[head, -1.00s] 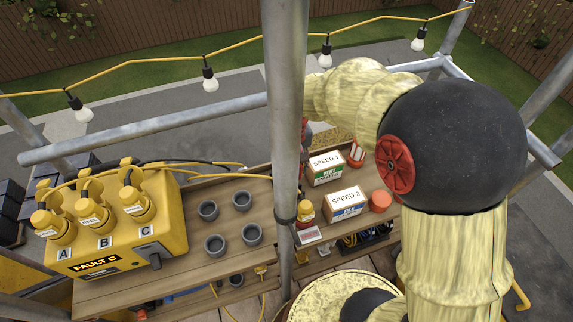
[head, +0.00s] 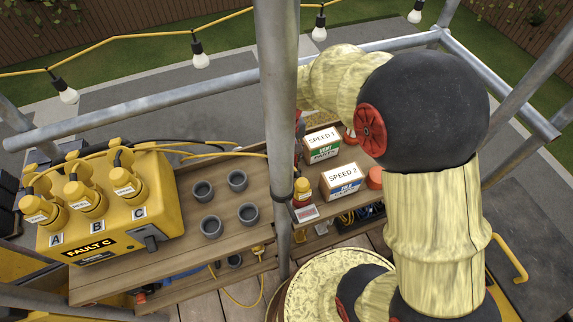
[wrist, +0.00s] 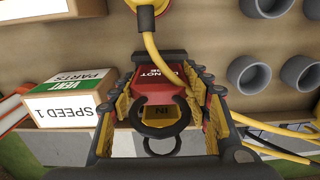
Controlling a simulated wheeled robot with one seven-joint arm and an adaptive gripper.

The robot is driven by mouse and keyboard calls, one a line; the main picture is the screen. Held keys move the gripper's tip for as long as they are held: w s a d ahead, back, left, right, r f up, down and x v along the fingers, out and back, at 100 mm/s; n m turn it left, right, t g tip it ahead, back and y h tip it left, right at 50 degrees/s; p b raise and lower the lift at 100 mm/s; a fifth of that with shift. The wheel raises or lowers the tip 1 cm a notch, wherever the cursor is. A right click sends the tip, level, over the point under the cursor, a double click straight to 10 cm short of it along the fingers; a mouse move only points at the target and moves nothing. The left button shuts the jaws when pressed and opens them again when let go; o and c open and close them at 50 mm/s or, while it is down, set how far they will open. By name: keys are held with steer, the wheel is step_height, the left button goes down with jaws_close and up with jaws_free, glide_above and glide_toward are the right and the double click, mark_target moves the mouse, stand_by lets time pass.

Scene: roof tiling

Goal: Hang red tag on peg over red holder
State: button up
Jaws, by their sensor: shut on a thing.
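In the wrist view my gripper (wrist: 165,88) is shut on a red tag (wrist: 158,72) with white lettering, of which "NOT" is readable. A dark ring (wrist: 160,128) shows at the tag's near end, with a yellow lettered part (wrist: 158,112) inside or behind it. The tag hangs in the air above the plank bench (wrist: 220,90). In the head view the pole and my arm hide my gripper and the tag. I cannot make out the peg or the red holder for certain in either view.
The SPEED 1 box (wrist: 68,105) is left of my gripper; the SPEED 2 box (head: 343,181) stands nearby. Grey cups (wrist: 258,78) are to the right. A yellow plug (wrist: 147,12) trails a cable beside the tag. A metal pole (head: 280,130) and rail (head: 150,110) border the bench.

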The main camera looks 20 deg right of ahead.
steer(key=shift+f, duration=1.55)
steer(key=shift+f, duration=0.1)
steer(key=shift+f, duration=0.1)
steer(key=o, duration=1.1)
steer(key=shift+c, duration=0.2)
steer(key=shift+o, duration=0.4)
steer(key=shift+f+b, duration=0.1)
steer(key=shift+b, duration=0.3)
step_height(320, 180, up, 6)
steer(key=p, duration=0.2)
steer(key=shift+w+r+p, duration=0.15)
steer(key=shift+r+p, duration=0.1)
steer(key=shift+p, duration=0.1)
steer(key=shift+r, duration=0.75)
